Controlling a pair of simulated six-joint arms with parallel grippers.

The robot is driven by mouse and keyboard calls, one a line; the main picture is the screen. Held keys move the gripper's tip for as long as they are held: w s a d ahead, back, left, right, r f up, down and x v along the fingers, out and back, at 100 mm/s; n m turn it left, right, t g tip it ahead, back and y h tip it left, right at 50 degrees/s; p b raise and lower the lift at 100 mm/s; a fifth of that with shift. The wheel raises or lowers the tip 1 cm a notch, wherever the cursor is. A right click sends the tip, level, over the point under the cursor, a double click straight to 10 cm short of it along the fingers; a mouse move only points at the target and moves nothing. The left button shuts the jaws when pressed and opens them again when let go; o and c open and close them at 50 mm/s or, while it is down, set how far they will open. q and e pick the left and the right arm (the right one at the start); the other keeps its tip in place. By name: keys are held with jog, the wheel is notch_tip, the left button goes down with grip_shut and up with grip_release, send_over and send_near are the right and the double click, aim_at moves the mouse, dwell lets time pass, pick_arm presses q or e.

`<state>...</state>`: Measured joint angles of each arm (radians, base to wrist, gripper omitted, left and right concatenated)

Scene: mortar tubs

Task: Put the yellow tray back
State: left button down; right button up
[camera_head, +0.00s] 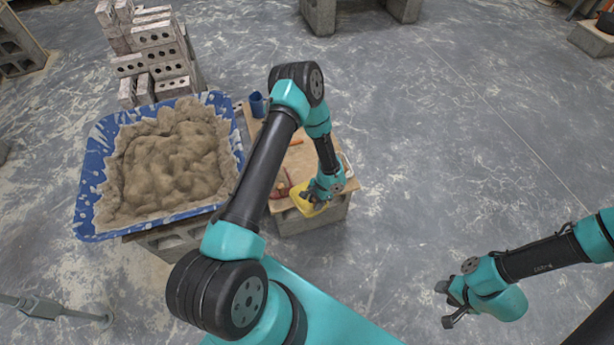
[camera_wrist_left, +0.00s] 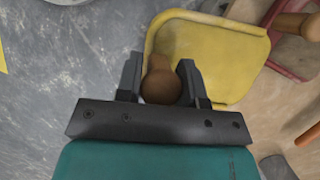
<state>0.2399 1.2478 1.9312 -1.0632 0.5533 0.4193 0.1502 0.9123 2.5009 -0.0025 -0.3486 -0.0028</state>
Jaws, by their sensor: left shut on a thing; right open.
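The yellow tray (camera_head: 300,201) is at the near right part of the wooden board, under my left gripper (camera_head: 316,197). In the left wrist view it is a shallow yellow piece (camera_wrist_left: 222,52) with rounded corners and a brown wooden handle (camera_wrist_left: 160,84). My left gripper (camera_wrist_left: 160,76) is shut on that handle, with a finger on each side. I cannot tell whether the tray rests on the board or is lifted. My right gripper (camera_head: 450,305) is open and empty over the floor at the right.
The wooden board (camera_head: 265,150) lies on concrete blocks (camera_head: 313,220). It carries a red tool (camera_head: 280,188), a red tray (camera_wrist_left: 294,55) in the wrist view, and a blue cup (camera_head: 257,104). A blue tub (camera_head: 92,190) of mortar stands left.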

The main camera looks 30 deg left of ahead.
pick_arm(q)
jog(key=shift+s+a+f+m+y, duration=0.2)
jog(key=shift+s+f+m+y, duration=0.15)
jog(key=shift+s+m+y, duration=0.25)
jog(key=shift+s+f+m+t+y, duration=0.2)
jog(key=shift+s+m+t+y, duration=0.1)
jog(key=shift+m+t, duration=0.2)
jog(key=shift+w, duration=0.1)
jog(key=w+a+f, duration=0.1)
jog(key=w+a, duration=0.7)
jog(key=w, duration=0.4)
jog(key=shift+w+f, duration=0.25)
jog(key=shift+w, duration=0.15)
jog(key=shift+w+a, duration=0.1)
jog(key=shift+a, duration=0.05)
jog(key=shift+w+a+f, duration=0.1)
jog(key=shift+f, duration=0.8)
jog(key=shift+w+a+f, duration=0.1)
jog(key=shift+f, duration=0.75)
